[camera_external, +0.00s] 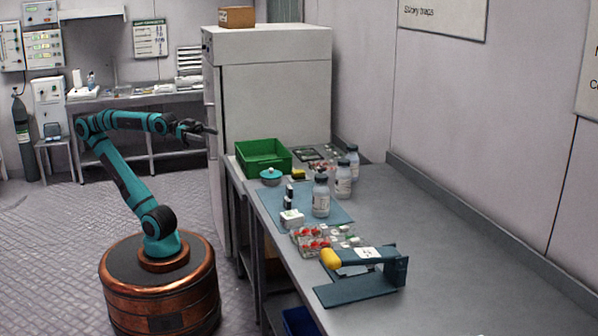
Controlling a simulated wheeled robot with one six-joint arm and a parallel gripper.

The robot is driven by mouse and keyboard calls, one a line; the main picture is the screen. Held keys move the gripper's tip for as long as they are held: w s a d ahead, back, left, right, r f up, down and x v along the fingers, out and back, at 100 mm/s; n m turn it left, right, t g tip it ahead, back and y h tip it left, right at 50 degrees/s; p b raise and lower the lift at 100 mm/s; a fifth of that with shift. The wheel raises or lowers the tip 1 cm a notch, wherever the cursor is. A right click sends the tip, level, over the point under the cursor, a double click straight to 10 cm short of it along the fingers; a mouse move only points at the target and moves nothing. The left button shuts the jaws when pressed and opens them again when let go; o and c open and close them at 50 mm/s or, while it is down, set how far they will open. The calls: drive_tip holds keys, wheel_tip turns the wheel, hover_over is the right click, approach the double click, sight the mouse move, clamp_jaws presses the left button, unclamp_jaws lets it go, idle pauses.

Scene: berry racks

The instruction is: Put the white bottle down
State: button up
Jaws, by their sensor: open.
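My gripper (206,130) is open and empty. It is held in the air left of the bench, in front of the tall grey cabinet. A whitish bottle (321,199) with a dark cap stands upright on the blue-grey mat on the bench. A second pale bottle (343,182) and a third bottle (352,162) stand upright behind it, towards the wall. I cannot tell which of them is the task's white bottle. My gripper is well apart from all of them.
On the bench (450,255) are a green crate (263,147), a teal lidded bowl (271,180), a small white box (291,218), clear packs with red contents (311,239) and a dark blue-grey device (395,268) with a yellow knob. The bench's right side is clear.

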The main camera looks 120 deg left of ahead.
drive_tip(key=w+d+f+n+g+y, duration=0.2)
drive_tip(key=w+f+g, duration=0.1)
drive_tip(key=w, duration=0.7)
drive_tip(key=w+d+f+n+g+y, duration=0.1)
drive_tip(key=w+f+g, duration=0.15)
drive_tip(key=w, duration=0.85)
drive_tip(key=n+y, duration=0.4)
drive_tip(key=y, duration=0.1)
approach(314, 190)
drive_tip(key=shift+g, duration=0.35)
drive_tip(key=shift+x, duration=6.55)
drive_tip(key=shift+s+a+r, duration=0.1)
drive_tip(key=shift+a, duration=0.1)
drive_tip(key=shift+c, duration=0.2)
drive_tip(key=c, duration=1.3)
wheel_tip(314, 190, up, 18)
drive_tip(key=shift+r, duration=0.1)
